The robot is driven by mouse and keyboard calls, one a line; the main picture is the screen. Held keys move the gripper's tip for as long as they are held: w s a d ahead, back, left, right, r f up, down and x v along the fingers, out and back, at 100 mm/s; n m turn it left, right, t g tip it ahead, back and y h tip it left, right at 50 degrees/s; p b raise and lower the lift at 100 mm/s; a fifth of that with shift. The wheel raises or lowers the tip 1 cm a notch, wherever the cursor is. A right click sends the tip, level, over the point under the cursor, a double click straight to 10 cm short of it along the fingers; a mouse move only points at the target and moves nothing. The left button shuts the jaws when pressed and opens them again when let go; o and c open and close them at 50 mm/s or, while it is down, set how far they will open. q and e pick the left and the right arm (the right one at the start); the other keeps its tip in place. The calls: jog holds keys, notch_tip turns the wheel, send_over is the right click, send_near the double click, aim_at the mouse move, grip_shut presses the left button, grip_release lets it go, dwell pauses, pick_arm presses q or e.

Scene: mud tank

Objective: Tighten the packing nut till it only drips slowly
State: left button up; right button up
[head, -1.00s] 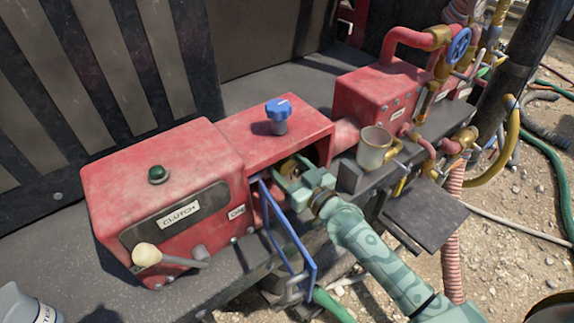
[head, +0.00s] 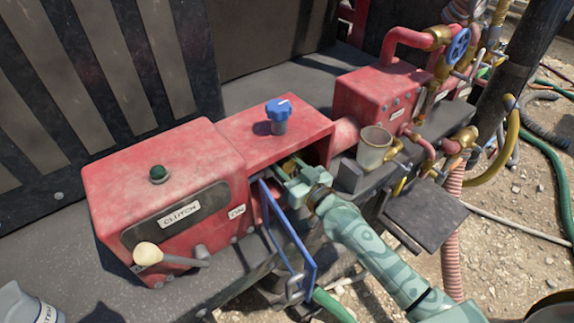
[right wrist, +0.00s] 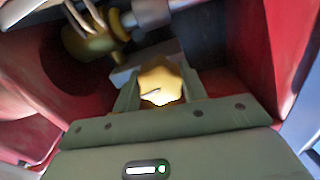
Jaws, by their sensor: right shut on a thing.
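The brass packing nut (right wrist: 160,84) sits between the two fingers in the right wrist view, inside the red housing. My right gripper (right wrist: 158,92) is shut on it. In the head view the same gripper (head: 290,172) reaches into the open front of the red housing (head: 250,135), and a bit of brass shows just past the fingers. The nut itself is mostly hidden there. No dripping water can be made out. My left gripper is not in view.
A blue-framed guard (head: 292,240) stands open close to the left of my right gripper. A metal cup (head: 374,149) stands to its right. A blue knob (head: 278,112) is on top of the housing, and the red clutch box (head: 160,190) is at left.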

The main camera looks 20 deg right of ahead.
jog(key=m+p, duration=0.1)
jog(key=m, duration=0.2)
jog(key=shift+r+m, duration=0.1)
jog(key=shift+m, duration=0.2)
jog(key=shift+m+p, duration=0.35)
jog(key=shift+m, duration=1.15)
jog(key=o, duration=1)
